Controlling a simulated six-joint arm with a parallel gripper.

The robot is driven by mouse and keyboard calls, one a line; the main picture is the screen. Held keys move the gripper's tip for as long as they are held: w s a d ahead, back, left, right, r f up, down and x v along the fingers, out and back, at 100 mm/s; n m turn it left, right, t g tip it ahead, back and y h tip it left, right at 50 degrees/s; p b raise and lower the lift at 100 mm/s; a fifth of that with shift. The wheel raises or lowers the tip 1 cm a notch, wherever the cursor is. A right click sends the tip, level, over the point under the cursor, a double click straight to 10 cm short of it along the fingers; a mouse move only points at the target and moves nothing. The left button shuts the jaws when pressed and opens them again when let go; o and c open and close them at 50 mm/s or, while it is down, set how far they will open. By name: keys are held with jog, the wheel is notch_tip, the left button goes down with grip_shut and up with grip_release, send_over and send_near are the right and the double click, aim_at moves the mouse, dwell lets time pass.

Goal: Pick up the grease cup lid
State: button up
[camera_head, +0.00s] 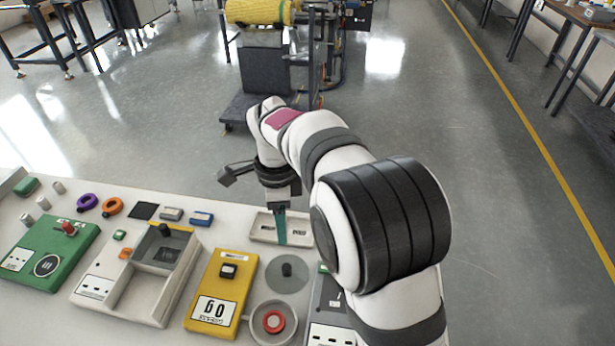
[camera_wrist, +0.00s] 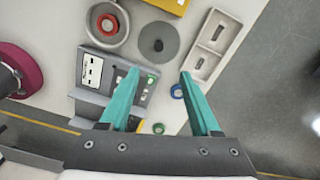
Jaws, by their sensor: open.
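The grease cup lid appears to be the flat grey disc with a small black knob at its centre (camera_head: 287,271), lying on the table beside the round grey cup (camera_head: 273,321) that has a red ring inside. In the wrist view the lid (camera_wrist: 158,46) lies beyond the fingertips, roughly centred between them, with the cup (camera_wrist: 106,24) to its left. My gripper (camera_head: 280,238) has teal fingers and hangs above the table near the pale tray, behind the lid in the head view. In the wrist view my gripper (camera_wrist: 160,76) is open, with nothing between its fingers. The lid is fully visible and untouched.
The pale slotted tray (camera_wrist: 206,66) lies right of the lid. A yellow box (camera_head: 213,293) stands left of it, and a dark grey panel unit (camera_wrist: 98,92) stands near the cup. The table edge is close.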

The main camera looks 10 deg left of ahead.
aim_at(286, 266)
notch_tip(286, 266, down, 16)
jog(key=shift+s+f, duration=0.1)
jog(key=shift+f, duration=0.1)
grip_shut()
